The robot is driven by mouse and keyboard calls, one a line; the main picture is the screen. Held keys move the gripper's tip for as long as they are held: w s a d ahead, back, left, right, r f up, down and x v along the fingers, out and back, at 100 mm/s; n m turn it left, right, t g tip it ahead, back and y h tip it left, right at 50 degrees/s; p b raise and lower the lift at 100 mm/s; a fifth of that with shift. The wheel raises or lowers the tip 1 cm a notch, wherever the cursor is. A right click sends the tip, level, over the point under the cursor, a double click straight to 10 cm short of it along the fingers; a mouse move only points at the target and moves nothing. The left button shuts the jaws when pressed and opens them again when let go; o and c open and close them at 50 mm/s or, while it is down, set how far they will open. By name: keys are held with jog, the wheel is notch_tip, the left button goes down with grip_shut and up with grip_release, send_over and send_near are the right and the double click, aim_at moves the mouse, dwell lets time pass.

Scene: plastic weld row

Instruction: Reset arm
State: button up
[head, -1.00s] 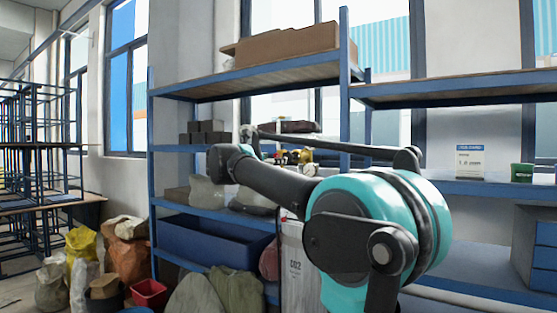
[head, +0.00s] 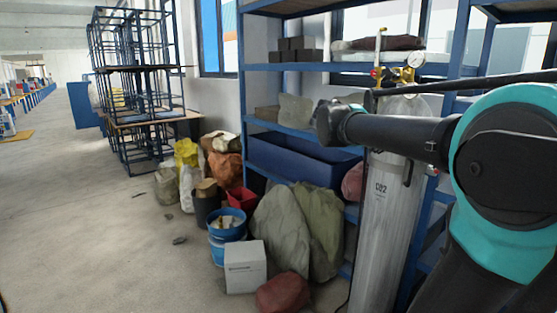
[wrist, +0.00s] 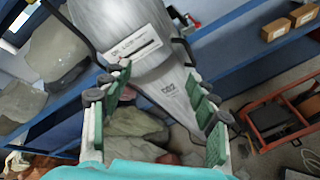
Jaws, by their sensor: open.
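My gripper (wrist: 156,88) shows in the wrist view with its two green-padded fingers spread apart and nothing held between them. A grey gas cylinder marked CO2 (wrist: 150,55) stands beyond the fingers, and I cannot tell how far away it is. My arm (head: 400,130) reaches across the right of the head view, in front of the shelving. The gripper itself cannot be made out in the head view. The cylinder (head: 385,215) there stands upright beside the shelves, with a gauge and valve on top.
Blue shelving (head: 300,68) holds dark blocks and a large blue bin (head: 300,160). Open floor lies to the left. An orange-framed item (wrist: 280,115) shows at right.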

jog(key=s+a+f+m+g+y, duration=0.1)
jog(key=s+f+m+y, duration=0.2)
jog(key=f, duration=0.6)
jog(key=s+a+f+m+g+y, duration=0.1)
jog(key=s+a+f+m, duration=0.15)
jog(key=s+f, duration=0.5)
jog(key=s+a+f+m+g+y, duration=0.1)
jog(key=s+f+m+y, duration=0.2)
jog(key=f, duration=0.7)
jog(key=s+a+f+m+y, duration=0.4)
jog(key=s+a+f+m, duration=0.4)
jog(key=s+f, duration=0.3)
notch_tip(320, 180, down, 2)
jog(key=shift+s+a+f+g, duration=0.1)
jog(key=shift+s+a+g, duration=0.05)
jog(key=shift+s+g, duration=0.2)
